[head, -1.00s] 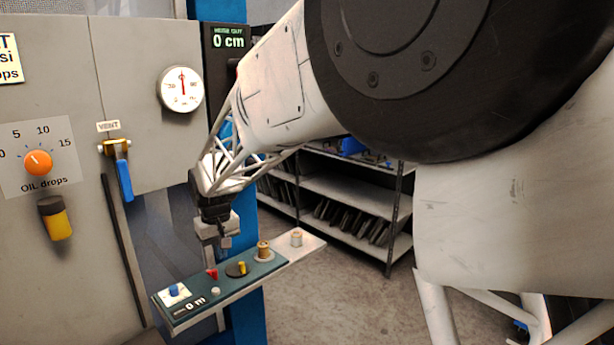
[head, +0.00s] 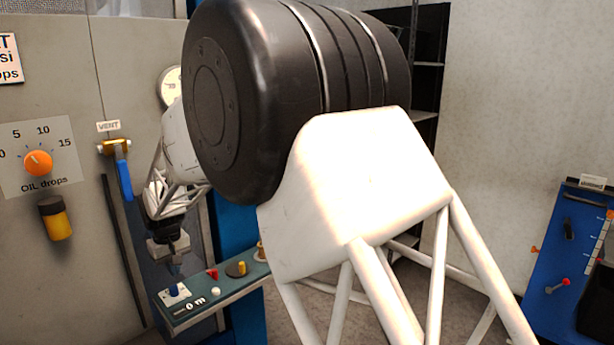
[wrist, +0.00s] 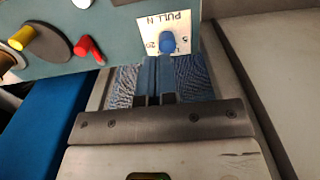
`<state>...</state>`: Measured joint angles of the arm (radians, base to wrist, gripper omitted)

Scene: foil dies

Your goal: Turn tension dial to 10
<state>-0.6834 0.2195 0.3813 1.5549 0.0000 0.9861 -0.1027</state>
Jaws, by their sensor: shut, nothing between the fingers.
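The tension dial is a small blue knob (wrist: 167,42) on a white plate (wrist: 150,22) marked "PULL N", with numbers 5 and 20 readable. Its pointer and exact setting are too small to tell. It also shows at the left end of the green panel in the head view (head: 174,290). My gripper (wrist: 166,62) is shut and empty, its fingertips right at the knob's near edge in the wrist view. In the head view my gripper (head: 176,267) points down just above the knob. I cannot tell whether they touch.
The green panel (head: 235,287) also carries a red knob (head: 212,274), a yellow knob on a black disc (head: 241,268), a white knob (head: 216,292) and a "0 m" display (head: 196,302). The grey cabinet with an orange oil dial (head: 38,163) stands at left.

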